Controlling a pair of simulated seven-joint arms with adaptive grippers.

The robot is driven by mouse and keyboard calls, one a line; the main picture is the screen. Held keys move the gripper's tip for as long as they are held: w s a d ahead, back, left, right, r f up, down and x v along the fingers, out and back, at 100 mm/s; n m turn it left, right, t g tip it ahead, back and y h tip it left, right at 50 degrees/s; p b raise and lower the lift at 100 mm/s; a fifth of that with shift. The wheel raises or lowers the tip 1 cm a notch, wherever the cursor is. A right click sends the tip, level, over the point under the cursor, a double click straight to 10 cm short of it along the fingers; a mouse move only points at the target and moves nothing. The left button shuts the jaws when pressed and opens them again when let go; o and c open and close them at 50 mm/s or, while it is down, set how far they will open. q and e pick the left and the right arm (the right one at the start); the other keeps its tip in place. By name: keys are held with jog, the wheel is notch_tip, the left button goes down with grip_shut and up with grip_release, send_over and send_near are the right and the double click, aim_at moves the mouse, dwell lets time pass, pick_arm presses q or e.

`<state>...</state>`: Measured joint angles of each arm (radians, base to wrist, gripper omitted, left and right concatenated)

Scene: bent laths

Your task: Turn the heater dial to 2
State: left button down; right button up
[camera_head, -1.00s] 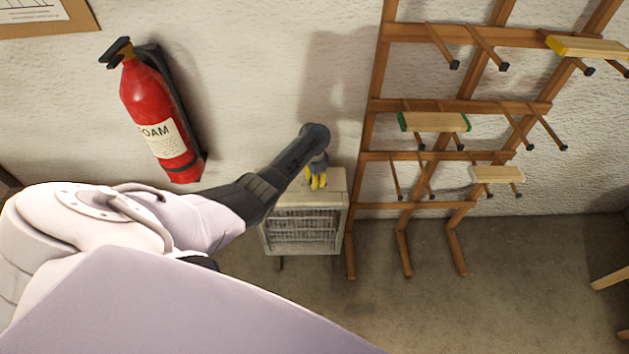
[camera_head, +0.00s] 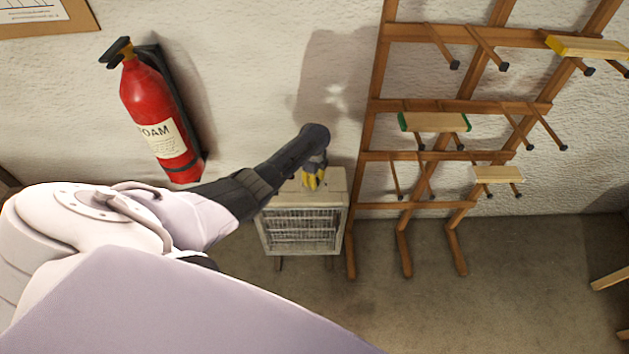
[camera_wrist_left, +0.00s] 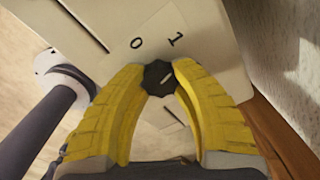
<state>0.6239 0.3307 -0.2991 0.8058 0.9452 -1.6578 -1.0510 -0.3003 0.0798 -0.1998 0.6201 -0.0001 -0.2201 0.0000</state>
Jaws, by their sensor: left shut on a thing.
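The heater (camera_head: 302,222) is a beige box with a front grille, standing on the floor against the wall. Its dark dial (camera_wrist_left: 158,78) is on the top face and shows in the left wrist view, with a pale pointer mark on it. The printed figures 0 and 1 (camera_wrist_left: 175,40) show beyond the dial; any 2 is hidden or out of view. My left gripper (camera_head: 313,184) reaches down onto the heater top. Its yellow fingers (camera_wrist_left: 160,80) are shut on the dial, one on each side. My right gripper is not in view.
A wooden rack (camera_head: 405,155) with pegs and several short boards stands right of the heater. A red fire extinguisher (camera_head: 158,120) hangs on the wall at left. The floor (camera_head: 480,310) in front of the rack is clear.

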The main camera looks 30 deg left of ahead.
pick_arm(q)
jog(key=m, duration=0.4)
jog(key=shift+m, duration=2.3)
jog(key=c, duration=0.9)
grip_release()
jog(key=shift+r, duration=0.1)
notch_tip(320, 180, up, 12)
